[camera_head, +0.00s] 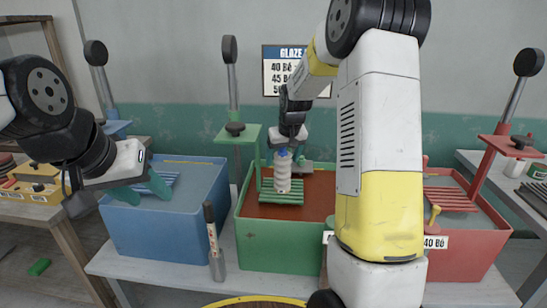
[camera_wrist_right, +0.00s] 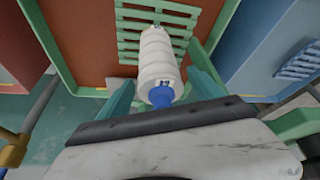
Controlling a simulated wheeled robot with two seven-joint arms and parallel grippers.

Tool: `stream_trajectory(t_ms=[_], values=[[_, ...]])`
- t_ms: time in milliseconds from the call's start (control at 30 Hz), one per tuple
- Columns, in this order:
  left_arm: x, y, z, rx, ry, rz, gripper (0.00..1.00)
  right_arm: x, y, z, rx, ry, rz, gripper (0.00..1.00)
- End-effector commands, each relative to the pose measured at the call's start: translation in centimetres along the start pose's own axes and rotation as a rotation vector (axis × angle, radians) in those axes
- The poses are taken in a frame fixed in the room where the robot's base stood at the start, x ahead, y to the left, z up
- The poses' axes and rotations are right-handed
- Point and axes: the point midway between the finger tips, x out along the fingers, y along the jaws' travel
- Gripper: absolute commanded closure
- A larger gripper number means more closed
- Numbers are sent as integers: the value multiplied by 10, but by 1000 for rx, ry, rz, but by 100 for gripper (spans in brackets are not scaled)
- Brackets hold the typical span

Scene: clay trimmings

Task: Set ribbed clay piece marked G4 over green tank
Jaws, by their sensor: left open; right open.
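The ribbed clay piece (camera_head: 283,178) is white with a blue top and stands upright on the green slatted rack (camera_head: 265,198) over the green tank (camera_head: 275,245). In the right wrist view the clay piece (camera_wrist_right: 158,55) lies between the spread fingers of my right gripper (camera_wrist_right: 163,84); a small dark mark near its blue end is too small to read surely. My right gripper (camera_head: 287,163) is open around the piece's upper part, partly hidden in the head view. My left gripper (camera_head: 142,190) is open and empty over the blue tank (camera_head: 155,232).
A red tank (camera_head: 465,255) with its own rack and lever stands at the right, partly behind my right arm. A dark-topped marker-like tool (camera_head: 214,245) stands between the blue and green tanks. A glaze sign (camera_head: 285,72) hangs on the wall.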

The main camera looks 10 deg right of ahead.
Motion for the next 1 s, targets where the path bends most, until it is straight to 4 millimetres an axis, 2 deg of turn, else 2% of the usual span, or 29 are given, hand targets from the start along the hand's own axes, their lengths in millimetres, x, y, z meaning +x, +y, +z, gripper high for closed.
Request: stream_trajectory(t_ms=[400,500,733,867,967,1000], values=[[0,0,0,0,0,0,54,-83,0,-1,0,5,0,24],[0,0,0,0,0,0,54,-99,0,-1,0,4,0,24],[0,0,0,0,0,0,54,-122,-1,3,2,5,-3,24],[0,0,0,0,0,0,54,-153,-9,25,13,28,-19,24],[0,0,0,0,0,0,54,-187,-20,60,28,56,-43,24],[0,0,0,0,0,0,54,-201,-25,77,33,68,-53,24]])
